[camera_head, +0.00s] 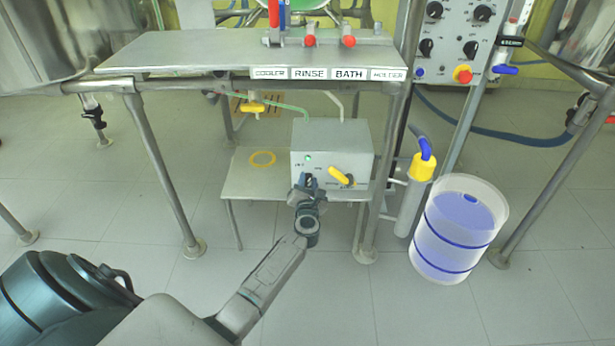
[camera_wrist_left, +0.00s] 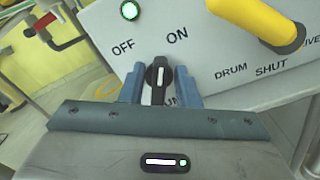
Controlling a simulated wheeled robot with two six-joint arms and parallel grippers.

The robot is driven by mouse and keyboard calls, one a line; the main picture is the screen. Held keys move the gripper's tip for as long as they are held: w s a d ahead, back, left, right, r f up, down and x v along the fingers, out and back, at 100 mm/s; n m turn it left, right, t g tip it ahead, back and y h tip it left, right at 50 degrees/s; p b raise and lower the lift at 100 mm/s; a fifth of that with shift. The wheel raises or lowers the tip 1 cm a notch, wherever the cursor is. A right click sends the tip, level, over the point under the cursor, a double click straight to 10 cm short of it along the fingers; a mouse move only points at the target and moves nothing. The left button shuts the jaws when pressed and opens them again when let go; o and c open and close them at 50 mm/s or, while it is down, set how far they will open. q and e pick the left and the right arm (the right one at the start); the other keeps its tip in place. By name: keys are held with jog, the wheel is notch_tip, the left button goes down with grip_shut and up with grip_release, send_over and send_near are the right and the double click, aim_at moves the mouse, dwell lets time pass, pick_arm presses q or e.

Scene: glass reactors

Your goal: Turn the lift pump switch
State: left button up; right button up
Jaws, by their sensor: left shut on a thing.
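The lift pump switch (camera_wrist_left: 158,78) is a black knob with a white line on the grey box, below the words OFF and ON. Its white line points nearly straight up in the left wrist view. A lamp (camera_wrist_left: 129,11) above OFF glows green; it also shows in the head view (camera_head: 308,157). My left gripper (camera_wrist_left: 159,85) has a blue finger on each side of the knob and is shut on it. In the head view my left gripper (camera_head: 308,182) is at the box's lower front and hides the knob. My right gripper is not in view.
The grey box (camera_head: 331,142) stands on a low shelf (camera_head: 245,184) under a steel table (camera_head: 220,55). A yellow handle (camera_head: 341,176) sits just right of my gripper. A yellow ring (camera_head: 262,158) lies on the shelf. A drum with blue liquid (camera_head: 459,228) stands at right.

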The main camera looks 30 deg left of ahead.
pick_arm(q)
jog(key=shift+d+m+p, duration=0.1)
jog(key=shift+m+p, duration=0.45)
jog(key=shift+m, duration=0.25)
jog(key=shift+f, duration=0.1)
jog(key=o, duration=0.7)
jog(key=shift+c, duration=0.2)
